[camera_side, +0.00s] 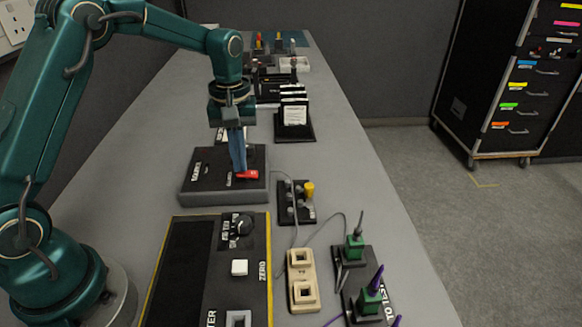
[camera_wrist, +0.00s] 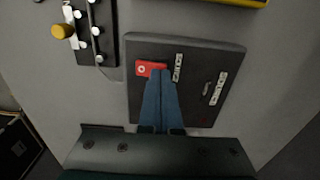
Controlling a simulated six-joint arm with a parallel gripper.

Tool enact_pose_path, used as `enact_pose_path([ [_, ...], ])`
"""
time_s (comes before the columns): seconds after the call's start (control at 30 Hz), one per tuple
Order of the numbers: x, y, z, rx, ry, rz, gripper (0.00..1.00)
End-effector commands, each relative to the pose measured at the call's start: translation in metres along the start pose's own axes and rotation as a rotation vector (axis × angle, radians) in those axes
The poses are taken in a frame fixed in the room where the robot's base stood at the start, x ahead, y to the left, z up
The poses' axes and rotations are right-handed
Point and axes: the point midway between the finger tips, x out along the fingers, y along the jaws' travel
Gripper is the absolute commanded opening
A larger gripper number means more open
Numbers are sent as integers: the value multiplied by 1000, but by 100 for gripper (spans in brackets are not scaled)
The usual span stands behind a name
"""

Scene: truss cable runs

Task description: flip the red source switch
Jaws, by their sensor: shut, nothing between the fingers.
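The red source switch (camera_side: 248,174) is a small red rocker on a dark box (camera_side: 192,190) on the grey bench. In the wrist view the red switch (camera_wrist: 147,69) sits near the box's edge, beside a white label. My gripper (camera_side: 240,168) points down over the box, its blue fingers together and empty. In the wrist view the fingertips (camera_wrist: 160,75) are at the switch's right end and cover part of it. I cannot tell whether they touch it.
A small panel with a yellow knob (camera_side: 309,189) stands right of the box. A yellow-edged panel (camera_side: 258,245) lies in front. A beige two-socket block (camera_side: 302,280) and green connectors (camera_side: 354,248) are at front right. A black card rack (camera_side: 295,125) stands behind.

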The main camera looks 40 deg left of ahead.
Motion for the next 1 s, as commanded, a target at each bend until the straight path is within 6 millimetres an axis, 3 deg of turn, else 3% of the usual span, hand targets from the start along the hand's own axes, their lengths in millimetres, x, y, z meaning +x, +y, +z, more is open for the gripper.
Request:
enact_pose_path([
  [0.57,7,0,0,0,-1,-1,0],
  [1.0,-24,0,-1,0,2,1,0],
])
